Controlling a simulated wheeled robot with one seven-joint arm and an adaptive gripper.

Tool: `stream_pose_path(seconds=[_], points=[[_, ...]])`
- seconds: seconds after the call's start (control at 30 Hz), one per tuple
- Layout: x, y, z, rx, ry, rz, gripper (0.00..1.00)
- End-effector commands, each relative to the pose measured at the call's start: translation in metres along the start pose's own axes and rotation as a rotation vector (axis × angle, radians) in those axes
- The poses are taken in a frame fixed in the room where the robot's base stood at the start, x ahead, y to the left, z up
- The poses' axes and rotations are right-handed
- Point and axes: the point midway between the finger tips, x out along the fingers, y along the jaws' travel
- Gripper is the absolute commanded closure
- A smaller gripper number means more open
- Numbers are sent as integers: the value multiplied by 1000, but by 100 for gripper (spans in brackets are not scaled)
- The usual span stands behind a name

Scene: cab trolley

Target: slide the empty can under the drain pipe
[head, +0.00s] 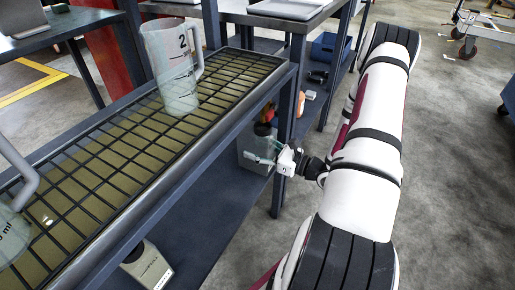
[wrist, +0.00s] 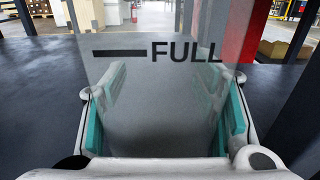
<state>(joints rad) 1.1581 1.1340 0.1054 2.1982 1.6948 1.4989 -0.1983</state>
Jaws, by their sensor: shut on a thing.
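A grey, see-through can (wrist: 165,95) with a black line and the word FULL fills the middle of the wrist view. My gripper (wrist: 170,110) has a teal-padded finger on each side of it and is shut on it. In the head view my gripper (head: 268,153) reaches in from the right past the trolley's corner post, at lower-shelf height. The can (head: 253,147) shows there partly, behind the post and fingers. I cannot make out a drain pipe in either view.
The trolley's grid top (head: 130,150) carries a clear measuring jug (head: 175,75); part of another shows at the left edge. A pale container (head: 148,265) stands on the lower shelf (head: 205,235). The dark corner post (head: 283,150) is close to my gripper.

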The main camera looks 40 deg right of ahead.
Motion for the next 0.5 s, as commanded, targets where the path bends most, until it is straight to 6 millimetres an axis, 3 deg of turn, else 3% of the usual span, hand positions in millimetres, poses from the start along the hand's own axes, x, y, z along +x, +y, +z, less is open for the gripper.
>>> stream_pose_path(seconds=[0.23,0.27,0.33,0.37,0.5], points=[[0,0,0,0,-1,0,96],[0,0,0,0,-1,0,41],[0,0,0,0,-1,0,25],[0,0,0,0,0,0,22],[0,0,0,0,0,0,22]])
